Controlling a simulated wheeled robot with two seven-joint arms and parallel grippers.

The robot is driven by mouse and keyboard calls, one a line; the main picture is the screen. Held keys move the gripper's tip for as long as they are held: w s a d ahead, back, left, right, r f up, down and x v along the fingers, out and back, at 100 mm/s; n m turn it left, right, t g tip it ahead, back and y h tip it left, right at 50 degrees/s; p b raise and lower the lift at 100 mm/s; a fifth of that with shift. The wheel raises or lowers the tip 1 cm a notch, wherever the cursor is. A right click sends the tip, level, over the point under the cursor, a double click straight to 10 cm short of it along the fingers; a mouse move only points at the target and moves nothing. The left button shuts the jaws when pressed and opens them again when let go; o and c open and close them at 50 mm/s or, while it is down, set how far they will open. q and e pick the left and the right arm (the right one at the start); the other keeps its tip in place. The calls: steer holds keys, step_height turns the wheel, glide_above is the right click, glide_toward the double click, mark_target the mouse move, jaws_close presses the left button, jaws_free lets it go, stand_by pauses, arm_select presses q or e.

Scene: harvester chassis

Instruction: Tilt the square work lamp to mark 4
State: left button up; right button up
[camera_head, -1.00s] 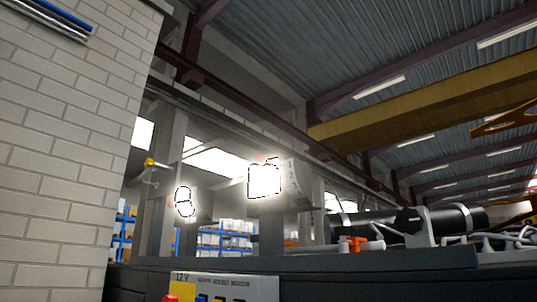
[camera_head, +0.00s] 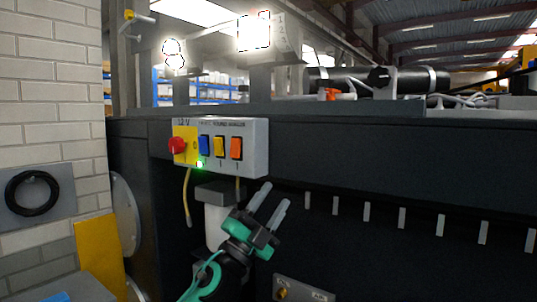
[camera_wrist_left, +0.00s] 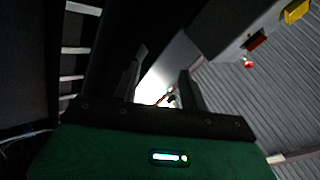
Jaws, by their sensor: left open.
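The square work lamp (camera_head: 254,32) glows white at the top of the head view, mounted above the chassis. A plate with marks (camera_head: 288,35) stands at its right; its numbers are too small to read. My left gripper (camera_head: 272,202) is open and empty, below the switch box and well below the square lamp. In the left wrist view its two fingers (camera_wrist_left: 160,78) stand apart with nothing between them. My right gripper is not in view.
A grey switch box (camera_head: 258,150) with a red knob (camera_head: 177,145), coloured switches and a lit green light (camera_head: 200,164) is just above my left gripper. The dark chassis side (camera_head: 380,160) fills the right. A brick wall (camera_head: 45,110) stands at left.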

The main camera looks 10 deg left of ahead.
arm_select(q)
steer(key=s+d+r+m+g+h, duration=0.2)
steer(key=r+m+g, duration=0.3)
steer(key=r+m, duration=0.2)
steer(key=s+d+r+m+g+h, duration=0.25)
steer(key=r+m+g, duration=0.25)
steer(key=r+m, duration=0.25)
steer(key=s+d+r+m+g+h, duration=0.1)
steer(key=s+r+m+g+h, duration=0.15)
steer(key=r+m+g, duration=0.4)
steer(key=n+t+y+p, duration=0.2)
steer(key=t+y+p, duration=0.4)
steer(key=t+y, duration=0.4)
glide_toward(249, 13)
steer(key=shift+g+y, duration=0.45)
steer(key=shift+y, duration=0.25)
steer(key=x, duration=0.3)
steer(key=r+x, duration=0.1)
steer(key=x, duration=0.6)
steer(key=shift+d+r, duration=0.15)
steer(key=shift+w+d, duration=0.3)
steer(key=shift+w, duration=0.15)
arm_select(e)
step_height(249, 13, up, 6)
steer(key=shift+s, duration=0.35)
arm_select(q)
jaws_close()
